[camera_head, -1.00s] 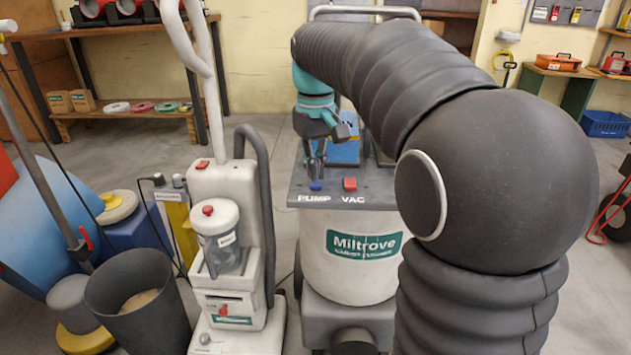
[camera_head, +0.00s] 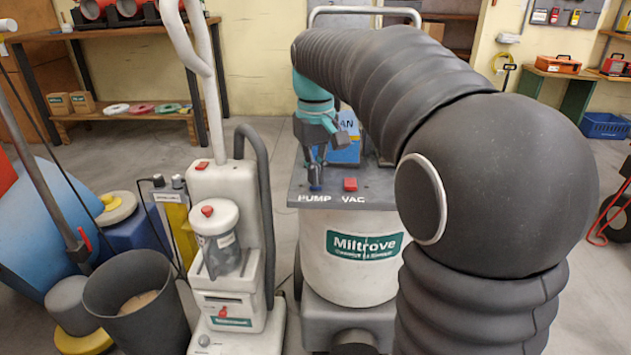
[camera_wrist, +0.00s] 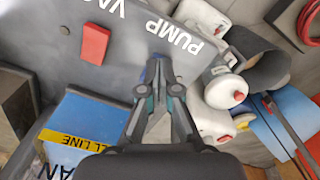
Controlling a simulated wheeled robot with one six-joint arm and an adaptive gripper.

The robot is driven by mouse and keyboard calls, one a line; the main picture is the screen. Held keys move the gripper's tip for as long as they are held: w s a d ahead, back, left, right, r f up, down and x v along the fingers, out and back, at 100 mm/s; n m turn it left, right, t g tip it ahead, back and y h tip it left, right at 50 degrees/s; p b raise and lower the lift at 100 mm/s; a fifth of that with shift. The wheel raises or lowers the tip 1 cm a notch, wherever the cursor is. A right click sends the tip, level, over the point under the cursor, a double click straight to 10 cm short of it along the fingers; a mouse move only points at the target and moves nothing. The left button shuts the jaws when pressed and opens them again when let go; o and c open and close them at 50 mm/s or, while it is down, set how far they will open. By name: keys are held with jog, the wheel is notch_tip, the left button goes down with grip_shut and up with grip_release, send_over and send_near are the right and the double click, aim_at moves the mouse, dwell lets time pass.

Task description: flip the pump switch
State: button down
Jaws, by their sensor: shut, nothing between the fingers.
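The machine with the Miltrove label (camera_head: 365,246) has a grey top panel (camera_head: 377,190) marked PUMP and VAC. The blue pump switch (camera_head: 316,188) sits behind the PUMP lettering. It is mostly hidden by the fingertips in the wrist view, with only a little blue showing. The red VAC switch (camera_head: 350,184) stands to its right; it also shows in the wrist view (camera_wrist: 94,44). My gripper (camera_head: 315,182) points down with its tips at the pump switch, shut and empty. I cannot tell whether the tips touch the switch or which way it is tilted.
A blue container (camera_head: 345,146) stands on the panel behind the switches. A white upright cleaning machine (camera_head: 226,245) with a dark hose is close on the left. A dark bin (camera_head: 137,303) stands farther left. Open floor lies behind the machines.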

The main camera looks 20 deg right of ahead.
jog(key=shift+f, duration=0.3)
jog(key=shift+r, duration=0.15)
notch_tip(320, 180, up, 5)
jog(key=p, duration=0.4)
jog(key=shift+f, duration=0.2)
jog(key=shift+r+p, duration=0.4)
jog(key=shift+r, duration=0.7)
